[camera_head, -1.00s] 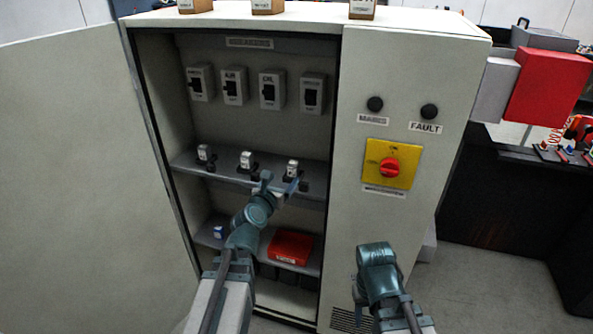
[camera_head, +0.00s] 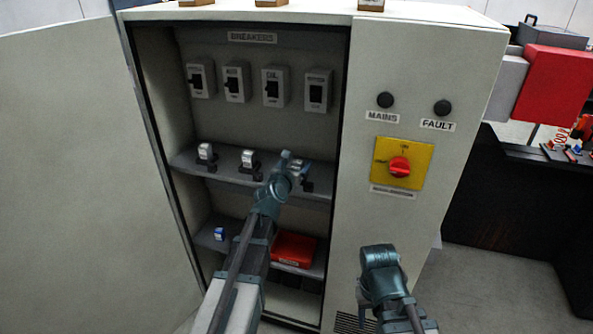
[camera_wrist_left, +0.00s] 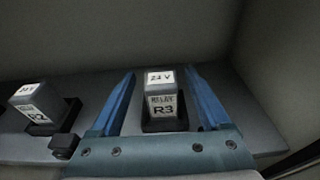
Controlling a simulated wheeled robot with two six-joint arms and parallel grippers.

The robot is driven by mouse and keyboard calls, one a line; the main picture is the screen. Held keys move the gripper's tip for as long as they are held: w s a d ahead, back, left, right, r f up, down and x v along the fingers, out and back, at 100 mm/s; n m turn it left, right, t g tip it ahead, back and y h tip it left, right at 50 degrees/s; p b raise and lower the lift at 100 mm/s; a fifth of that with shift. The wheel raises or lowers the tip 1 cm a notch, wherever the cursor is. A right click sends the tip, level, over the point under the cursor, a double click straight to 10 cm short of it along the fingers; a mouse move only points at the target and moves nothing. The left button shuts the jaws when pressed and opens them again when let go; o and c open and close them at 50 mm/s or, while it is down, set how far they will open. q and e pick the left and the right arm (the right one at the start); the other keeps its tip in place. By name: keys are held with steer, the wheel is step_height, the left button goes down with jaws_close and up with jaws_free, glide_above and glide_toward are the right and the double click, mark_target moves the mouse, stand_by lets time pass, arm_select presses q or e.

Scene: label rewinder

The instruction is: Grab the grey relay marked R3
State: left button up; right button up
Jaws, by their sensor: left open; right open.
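The grey relay marked R3 (camera_wrist_left: 161,101) stands upright in its dark socket in the left wrist view, with a white 24V label on its top. My left gripper (camera_wrist_left: 161,95) is open, with one blue finger on each side of the relay and a visible gap to both. In the head view my left gripper (camera_head: 291,164) is at the right end of the middle shelf and mostly covers R3. My right gripper (camera_head: 379,257) is low in front of the cabinet's right panel, away from the relays; its fingertips are not clear.
Relay R2 (camera_wrist_left: 42,103) stands in a socket left of R3. Another relay (camera_head: 206,151) is further left on the shelf (camera_head: 230,176). Breakers (camera_head: 235,84) hang above. A red box (camera_head: 294,248) and a small blue-and-white item (camera_head: 219,234) are on the lower shelf. The cabinet's side wall is right of R3.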

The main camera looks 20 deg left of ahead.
arm_select(q)
steer(key=shift+w+d, duration=0.15)
steer(key=shift+w, duration=0.05)
jaws_close()
stand_by(0.3)
steer(key=shift+r, duration=0.1)
arm_select(e)
steer(key=shift+r, duration=0.1)
